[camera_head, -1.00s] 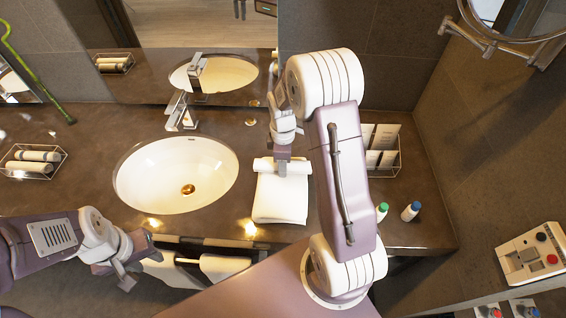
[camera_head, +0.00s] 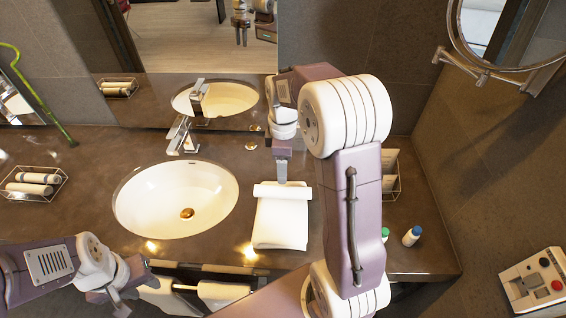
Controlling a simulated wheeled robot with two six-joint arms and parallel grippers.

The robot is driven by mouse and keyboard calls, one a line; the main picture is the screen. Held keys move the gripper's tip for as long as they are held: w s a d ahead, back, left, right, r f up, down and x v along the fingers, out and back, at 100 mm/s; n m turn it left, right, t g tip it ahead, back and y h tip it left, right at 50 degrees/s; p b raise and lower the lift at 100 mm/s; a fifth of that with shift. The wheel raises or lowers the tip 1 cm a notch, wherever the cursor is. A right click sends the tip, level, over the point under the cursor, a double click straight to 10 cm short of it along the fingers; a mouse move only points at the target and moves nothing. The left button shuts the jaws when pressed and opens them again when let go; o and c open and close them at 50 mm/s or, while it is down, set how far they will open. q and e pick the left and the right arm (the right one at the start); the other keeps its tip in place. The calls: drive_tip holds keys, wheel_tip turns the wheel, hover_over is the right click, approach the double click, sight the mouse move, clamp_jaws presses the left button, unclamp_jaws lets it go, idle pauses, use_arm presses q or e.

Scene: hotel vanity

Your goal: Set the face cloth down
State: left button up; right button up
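The white face cloth (camera_head: 281,221) lies on the dark counter (camera_head: 262,178), just right of the sink, with a rolled or folded edge at its far end. My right gripper (camera_head: 282,178) points down just above that far edge, with a small gap seeming to show between them. Its fingers are seen edge-on, so their opening cannot be told. My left gripper (camera_head: 138,290) is at the lower left, in front of the counter and away from the cloth; its fingers are small and dark.
The sink (camera_head: 176,200) with its faucet (camera_head: 182,136) is left of the cloth. A wire basket of rolled towels (camera_head: 34,184) stands at far left. Small bottles (camera_head: 411,236) and a card rack (camera_head: 389,170) are at right, partly behind my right arm. White towels (camera_head: 222,293) hang below the counter's front.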

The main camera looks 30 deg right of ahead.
drive_tip(key=s+a+f+m, duration=0.2)
drive_tip(key=s+m, duration=0.2)
drive_tip(key=s+a+f+m, duration=0.2)
drive_tip(key=s+a+m, duration=0.1)
drive_tip(key=s+m, duration=0.1)
drive_tip(key=s+a+f+m+t, duration=0.1)
drive_tip(key=s+a+f+m, duration=0.1)
drive_tip(key=s, duration=0.3)
drive_tip(key=shift+a+m, duration=0.3)
drive_tip(key=shift+m, duration=0.6)
drive_tip(key=shift+w+d+f, duration=0.1)
drive_tip(key=shift+w+f, duration=0.05)
